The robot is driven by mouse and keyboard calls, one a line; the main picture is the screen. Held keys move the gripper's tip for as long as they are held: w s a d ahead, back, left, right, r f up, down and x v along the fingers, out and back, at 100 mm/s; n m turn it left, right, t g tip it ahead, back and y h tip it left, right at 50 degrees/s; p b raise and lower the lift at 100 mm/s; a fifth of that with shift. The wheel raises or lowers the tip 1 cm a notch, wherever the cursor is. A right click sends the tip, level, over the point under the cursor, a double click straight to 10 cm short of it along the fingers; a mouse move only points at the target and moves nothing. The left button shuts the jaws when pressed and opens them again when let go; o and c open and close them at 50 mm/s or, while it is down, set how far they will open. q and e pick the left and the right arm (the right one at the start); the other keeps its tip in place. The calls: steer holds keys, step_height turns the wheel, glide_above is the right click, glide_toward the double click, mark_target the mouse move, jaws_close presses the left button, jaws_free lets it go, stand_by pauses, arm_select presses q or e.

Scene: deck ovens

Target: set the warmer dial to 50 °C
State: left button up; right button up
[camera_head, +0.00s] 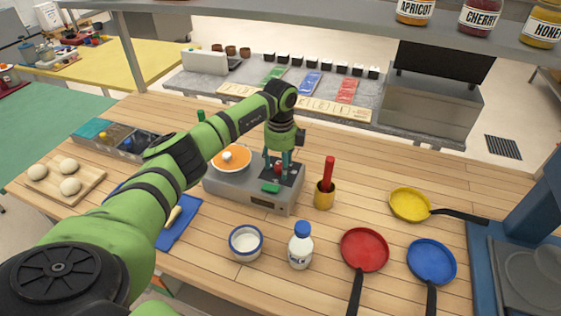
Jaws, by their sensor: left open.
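The grey warmer (232,194) stands on the wooden counter with an orange-and-white round pan or lid (232,158) on its left part. A small red dial (278,169) shows on a dark plate at the right of its top. My left gripper (278,168) points down over the dial. Its teal fingers are open, one on each side of the dial; whether they touch it I cannot tell. The dial's markings and a small front panel are too small to read. My right gripper is not in view.
A yellow cup with a red-handled tool (325,188) stands just right of the warmer. A white bowl (246,243) and a blue-capped bottle (300,246) stand in front. Red (364,250), blue (432,262) and yellow (409,205) pans lie to the right. A shelf with jars (350,19) hangs above.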

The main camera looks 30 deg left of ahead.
arm_select(q)
steer(key=c, duration=1.1)
steer(key=shift+c, duration=0.2)
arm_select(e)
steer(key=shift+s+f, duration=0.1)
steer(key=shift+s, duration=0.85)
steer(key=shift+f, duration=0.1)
arm_select(q)
steer(key=m+b, duration=0.2)
steer(key=m, duration=0.2)
steer(key=shift+m, duration=0.4)
steer(key=m+b, duration=0.2)
steer(key=m, duration=0.3)
steer(key=m+b, duration=0.1)
steer(key=m, duration=0.4)
steer(key=m+b, duration=0.1)
steer(key=m, duration=0.3)
steer(key=shift+m, duration=0.4)
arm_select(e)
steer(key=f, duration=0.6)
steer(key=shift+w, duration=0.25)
